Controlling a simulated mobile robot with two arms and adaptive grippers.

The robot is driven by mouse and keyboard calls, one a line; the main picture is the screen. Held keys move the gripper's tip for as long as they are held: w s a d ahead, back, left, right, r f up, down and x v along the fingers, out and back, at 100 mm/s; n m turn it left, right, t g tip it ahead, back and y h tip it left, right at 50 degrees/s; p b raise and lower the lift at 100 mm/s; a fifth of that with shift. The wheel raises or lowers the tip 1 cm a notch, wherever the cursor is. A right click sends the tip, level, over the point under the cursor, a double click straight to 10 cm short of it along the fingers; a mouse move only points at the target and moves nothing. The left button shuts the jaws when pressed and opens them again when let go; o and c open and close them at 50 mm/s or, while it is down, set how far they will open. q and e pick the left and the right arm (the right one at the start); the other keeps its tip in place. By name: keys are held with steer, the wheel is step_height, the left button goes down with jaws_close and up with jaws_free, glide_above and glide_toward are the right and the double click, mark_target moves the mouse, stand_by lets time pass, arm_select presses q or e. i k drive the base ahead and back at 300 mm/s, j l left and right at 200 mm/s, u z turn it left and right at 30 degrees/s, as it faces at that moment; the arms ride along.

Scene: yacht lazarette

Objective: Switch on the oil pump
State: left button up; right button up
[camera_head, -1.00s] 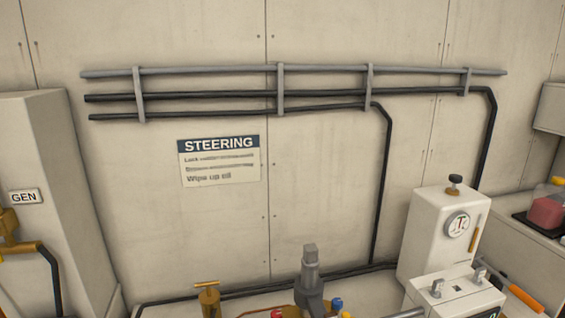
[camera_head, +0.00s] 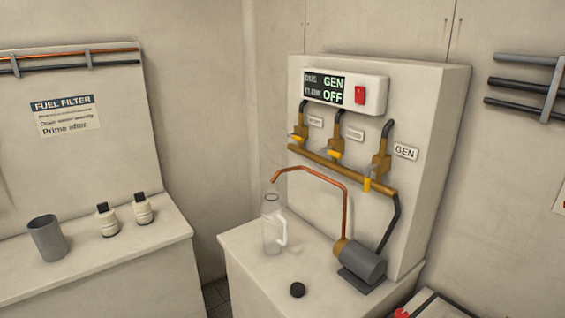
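A white control box (camera_head: 345,92) with a red rocker switch (camera_head: 360,95) sits high on a tall cream panel. Its display (camera_head: 324,88) reads GEN and OFF in the larger text; the smaller text is hard to read. A grey cylindrical pump (camera_head: 361,262) with a brass end stands on the bench below. A copper spout (camera_head: 320,171) rises from it and curves left, ending above a clear jug (camera_head: 272,227). Neither gripper is in view.
A black cap (camera_head: 297,290) lies on the pump bench (camera_head: 245,262). On the left bench (camera_head: 110,268) stand a grey cup (camera_head: 47,238) and two small bottles (camera_head: 107,219). A FUEL FILTER sign (camera_head: 65,115) hangs behind. A gap with dark floor separates the benches.

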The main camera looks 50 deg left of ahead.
mark_target(359, 91)
steer(key=u, duration=1.15)
